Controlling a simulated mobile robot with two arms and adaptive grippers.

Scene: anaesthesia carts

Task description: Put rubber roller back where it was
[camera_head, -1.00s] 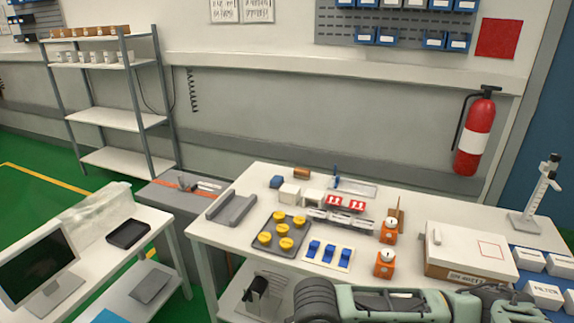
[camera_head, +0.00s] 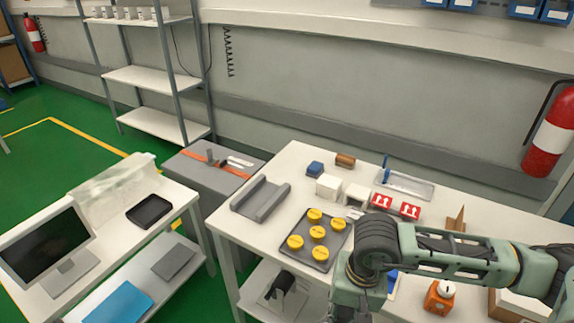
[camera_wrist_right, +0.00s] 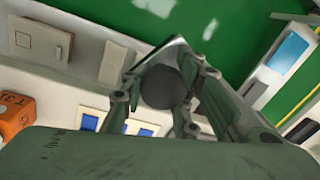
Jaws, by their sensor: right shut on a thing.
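In the right wrist view my right gripper (camera_wrist_right: 152,108) is shut on a dark, round-ended cylinder (camera_wrist_right: 163,87), seen nearly end-on, which I take to be the rubber roller. Its far end is hidden. In the head view my right arm reaches in from the right, over the front of the white table (camera_head: 228,219), and bends downward. A grey channel-shaped holder (camera_head: 260,201) lies empty at the table's left end. My left gripper is not in view.
A dark tray with yellow round pieces (camera_head: 318,240) lies between the holder and my arm. White blocks (camera_head: 329,186), a blue block (camera_head: 315,169) and red-labelled boxes (camera_head: 398,207) stand behind. An orange device (camera_head: 438,297) is at right. A monitor (camera_head: 46,251) stands on the left table.

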